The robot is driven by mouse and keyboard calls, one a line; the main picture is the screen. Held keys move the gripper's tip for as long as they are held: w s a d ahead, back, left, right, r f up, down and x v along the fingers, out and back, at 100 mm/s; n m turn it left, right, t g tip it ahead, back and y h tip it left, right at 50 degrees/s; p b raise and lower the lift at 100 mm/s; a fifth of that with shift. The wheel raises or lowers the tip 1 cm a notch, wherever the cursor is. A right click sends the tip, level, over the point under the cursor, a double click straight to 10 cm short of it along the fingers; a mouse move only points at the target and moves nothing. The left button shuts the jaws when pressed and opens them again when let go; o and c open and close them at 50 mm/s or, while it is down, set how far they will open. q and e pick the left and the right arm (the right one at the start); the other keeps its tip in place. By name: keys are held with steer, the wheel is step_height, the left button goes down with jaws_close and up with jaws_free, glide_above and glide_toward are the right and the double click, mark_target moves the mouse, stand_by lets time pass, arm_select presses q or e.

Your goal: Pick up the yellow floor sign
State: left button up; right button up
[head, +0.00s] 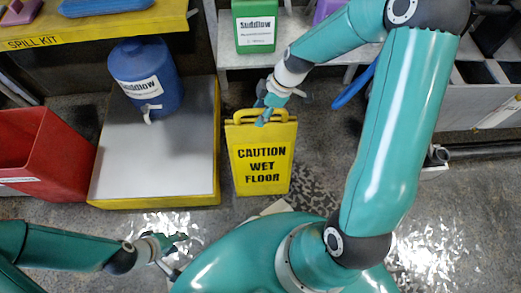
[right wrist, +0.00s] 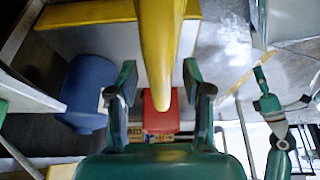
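The yellow floor sign (head: 262,160), lettered "CAUTION WET FLOOR", stands upright on the floor in the middle of the head view. My right gripper (head: 266,112) is at its top edge, by the handle. In the right wrist view the sign's yellow top (right wrist: 160,50) lies between the two spread fingers of my right gripper (right wrist: 159,72), with a gap showing on each side. My left gripper (head: 172,254) is low at the left, away from the sign, with its fingers apart and nothing between them.
A blue drum (head: 145,75) stands on a grey-topped yellow platform (head: 160,203) left of the sign. A red bin (head: 45,150) is at the far left. A green container (head: 255,25) stands on a pale bench (head: 230,58) behind the sign. Floor in front is partly clear.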

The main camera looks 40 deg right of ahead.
jaws_close()
steer(key=shift+r, duration=0.1)
stand_by(0.3)
